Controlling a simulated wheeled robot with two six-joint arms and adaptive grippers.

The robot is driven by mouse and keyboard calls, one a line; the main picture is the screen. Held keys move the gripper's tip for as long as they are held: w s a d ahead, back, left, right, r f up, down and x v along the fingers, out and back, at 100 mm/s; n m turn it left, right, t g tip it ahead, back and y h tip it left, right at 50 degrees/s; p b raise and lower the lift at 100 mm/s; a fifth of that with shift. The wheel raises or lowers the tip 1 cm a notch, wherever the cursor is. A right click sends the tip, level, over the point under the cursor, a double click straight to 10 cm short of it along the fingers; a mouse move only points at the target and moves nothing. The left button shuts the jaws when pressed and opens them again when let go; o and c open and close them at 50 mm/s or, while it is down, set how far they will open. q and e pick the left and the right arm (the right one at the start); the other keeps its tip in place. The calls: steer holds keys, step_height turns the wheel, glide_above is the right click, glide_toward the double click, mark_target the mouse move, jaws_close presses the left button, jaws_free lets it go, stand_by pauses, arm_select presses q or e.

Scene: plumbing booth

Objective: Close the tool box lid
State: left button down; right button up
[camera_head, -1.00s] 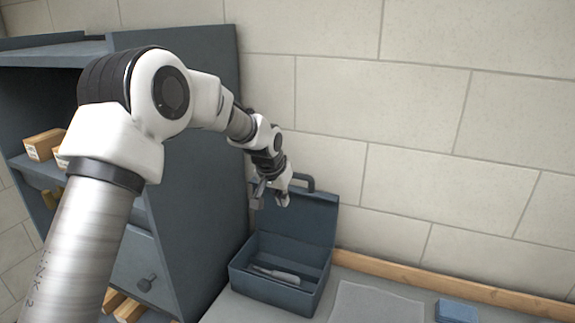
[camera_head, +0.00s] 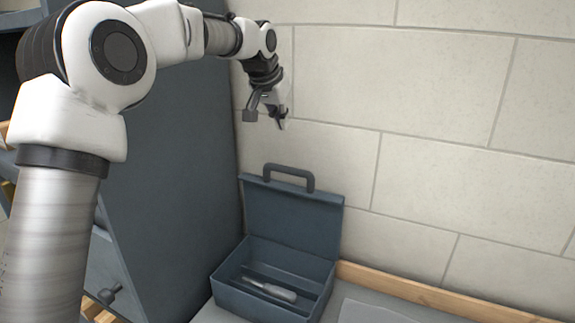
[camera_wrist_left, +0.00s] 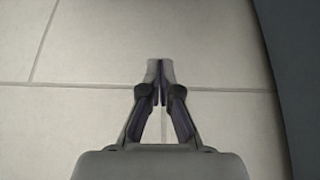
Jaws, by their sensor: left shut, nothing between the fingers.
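A dark blue-grey tool box (camera_head: 258,303) stands on the bench against the wall in the head view. Its lid (camera_head: 290,218) is open and stands roughly upright at the back, with the handle (camera_head: 290,172) at its top edge. A tool with a grey handle (camera_head: 270,289) lies inside the box. My left gripper (camera_head: 265,118) is above the lid and handle, in front of the wall and apart from the box. In the left wrist view its fingers (camera_wrist_left: 160,72) are together with nothing between them. The tool box does not show in that view. My right gripper is not in view.
A tall dark cabinet (camera_head: 175,170) stands close to the left of the box. A pale block wall (camera_head: 440,120) is behind it. A wooden strip (camera_head: 420,292) runs along the wall base. A flat grey sheet (camera_head: 365,312) lies to the right.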

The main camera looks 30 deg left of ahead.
arm_select(q)
steer(key=p, duration=0.3)
glide_above(282, 182)
steer(key=w, duration=0.4)
step_height(282, 182, down, 9)
steer(key=shift+w+a+f, duration=0.1)
steer(key=shift+w+f, duration=0.05)
steer(key=s, duration=0.2)
steer(key=s+p, duration=0.1)
steer(key=shift+s+f, duration=0.25)
steer(key=shift+s, duration=0.55)
steer(key=shift+w, duration=0.1)
